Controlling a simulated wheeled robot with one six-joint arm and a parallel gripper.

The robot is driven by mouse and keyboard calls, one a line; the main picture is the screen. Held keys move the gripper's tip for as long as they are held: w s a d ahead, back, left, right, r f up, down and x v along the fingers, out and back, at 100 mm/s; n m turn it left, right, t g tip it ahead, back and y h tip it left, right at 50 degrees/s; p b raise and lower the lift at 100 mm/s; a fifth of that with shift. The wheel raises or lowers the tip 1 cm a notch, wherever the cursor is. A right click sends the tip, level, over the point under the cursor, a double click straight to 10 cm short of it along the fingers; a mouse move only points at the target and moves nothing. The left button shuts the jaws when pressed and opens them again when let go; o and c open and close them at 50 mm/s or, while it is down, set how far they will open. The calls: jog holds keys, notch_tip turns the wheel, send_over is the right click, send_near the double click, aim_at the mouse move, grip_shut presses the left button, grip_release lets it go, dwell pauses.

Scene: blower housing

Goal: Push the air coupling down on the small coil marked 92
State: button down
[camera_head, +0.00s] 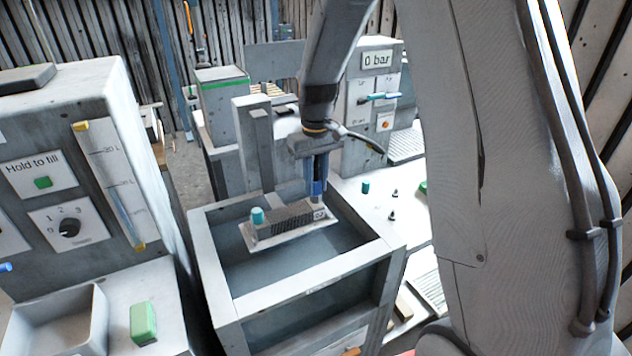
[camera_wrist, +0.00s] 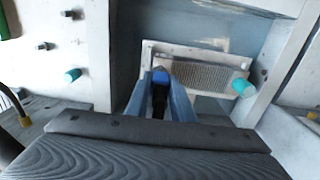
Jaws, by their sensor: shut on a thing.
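The small coil (camera_head: 290,222) is a pale metal plate with a dark finned block, inside the open tank. It also shows in the wrist view (camera_wrist: 205,75). A teal cap (camera_head: 257,215) stands on its left end in the head view. A small label (camera_head: 319,214) sits at its right end, too small to read surely. My gripper (camera_head: 318,190) points down over that right end. In the wrist view, my gripper (camera_wrist: 160,95) is shut on a dark part with a blue end, which looks like the air coupling (camera_wrist: 160,76). Whether the coupling touches the coil's port is hidden.
The tank rim (camera_head: 215,275) surrounds the coil, with bluish water below. On the white bench to the right lie a loose teal cap (camera_head: 365,187) and two dark fittings (camera_head: 391,215). Behind stands a panel reading 0 bar (camera_head: 377,59) with a blue lever (camera_head: 378,97).

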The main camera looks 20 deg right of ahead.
aim_at(316, 168)
dwell(0.3)
jog(key=c, duration=1.5)
grip_release()
jog(key=shift+o, duration=0.2)
jog(key=shift+r+b, duration=1.35)
jog(key=shift+r, duration=2.5)
